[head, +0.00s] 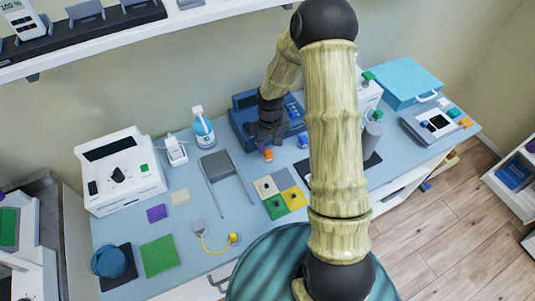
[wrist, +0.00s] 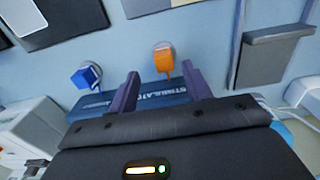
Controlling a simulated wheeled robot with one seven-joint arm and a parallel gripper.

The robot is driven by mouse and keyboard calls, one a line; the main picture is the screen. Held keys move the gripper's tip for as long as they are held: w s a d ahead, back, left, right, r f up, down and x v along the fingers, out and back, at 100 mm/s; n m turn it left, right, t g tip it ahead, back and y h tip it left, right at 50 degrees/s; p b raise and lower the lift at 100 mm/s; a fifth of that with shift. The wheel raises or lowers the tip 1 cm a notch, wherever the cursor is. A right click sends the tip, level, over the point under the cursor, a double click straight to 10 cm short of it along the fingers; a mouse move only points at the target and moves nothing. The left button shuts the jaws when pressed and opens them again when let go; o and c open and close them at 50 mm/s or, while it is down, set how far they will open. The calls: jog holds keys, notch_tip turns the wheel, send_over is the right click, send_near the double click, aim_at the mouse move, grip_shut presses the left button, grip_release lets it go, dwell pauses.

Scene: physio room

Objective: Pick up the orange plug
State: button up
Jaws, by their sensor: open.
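The orange plug (head: 268,155) lies on the blue tabletop just in front of the dark blue stimulator box (head: 240,120). In the wrist view the orange plug (wrist: 162,62) lies beyond the fingertips, nearer the right finger. My gripper (head: 268,138) is above the stimulator's front edge; in the wrist view my gripper (wrist: 161,82) is open, with two purple-grey fingers apart and nothing between them but part of the stimulator's labelled face behind. I cannot tell the exact height of the fingers above the table.
A blue plug (head: 303,141) lies right of the orange one; the blue plug (wrist: 87,76) is left in the wrist view. A grey stand (head: 216,163) with thin legs is to the left. Coloured square pads (head: 275,207) lie in front. A white device (head: 119,172) stands far left.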

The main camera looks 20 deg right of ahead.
aim_at(268, 152)
jog(key=shift+f, duration=0.1)
jog(key=f, duration=0.2)
jog(key=f+p, duration=0.1)
jog(key=shift+w+a+f+p, duration=0.1)
jog(key=shift+a+f+p, duration=0.2)
jog(key=shift+a+f, duration=0.05)
jog(key=shift+f, duration=0.65)
jog(key=c, duration=0.9)
